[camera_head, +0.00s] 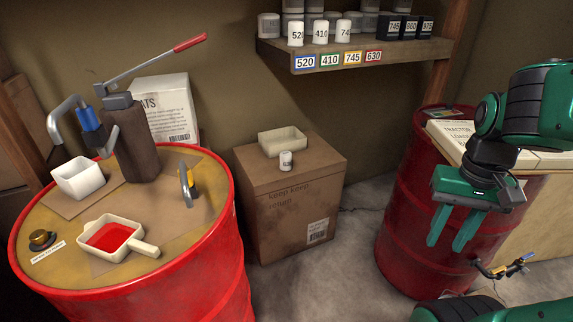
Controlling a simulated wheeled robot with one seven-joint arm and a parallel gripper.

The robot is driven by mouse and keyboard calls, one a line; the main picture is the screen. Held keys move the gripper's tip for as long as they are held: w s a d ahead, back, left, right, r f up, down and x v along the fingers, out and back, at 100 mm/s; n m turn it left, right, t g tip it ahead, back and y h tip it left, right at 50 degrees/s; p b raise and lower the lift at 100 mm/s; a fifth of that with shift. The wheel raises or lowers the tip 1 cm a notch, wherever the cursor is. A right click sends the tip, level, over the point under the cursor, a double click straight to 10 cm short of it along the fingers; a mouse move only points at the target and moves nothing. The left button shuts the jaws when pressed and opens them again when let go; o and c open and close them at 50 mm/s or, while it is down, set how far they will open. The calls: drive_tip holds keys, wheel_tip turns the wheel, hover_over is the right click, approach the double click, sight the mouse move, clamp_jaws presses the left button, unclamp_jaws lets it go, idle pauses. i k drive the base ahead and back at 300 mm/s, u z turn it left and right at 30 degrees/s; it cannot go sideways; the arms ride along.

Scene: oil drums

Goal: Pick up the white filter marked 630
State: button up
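A small white filter (286,160) stands upright on top of a cardboard box (258,210) in the middle. Its dark marking is too small to read. My gripper (452,236) is to the right of the box, in front of the right red drum. Its two green fingers point down, are apart and hold nothing. My gripper is well away from the filter. Other white filters stand on the shelf (330,60), marked 520 (296,34), 410 (321,32) and 74 with the rest unclear (344,30).
A cream tray (283,146) sits just behind the filter on the box. A red drum (205,268) at left carries a pump, a white cup (78,178) and a red-filled pan (108,238). Another drum (402,215) stands at right. Bare floor lies between box and right drum.

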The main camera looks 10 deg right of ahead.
sight(285, 156)
drive_tip(key=z, duration=0.1)
drive_tip(key=i, duration=1)
drive_tip(key=u, duration=0.1)
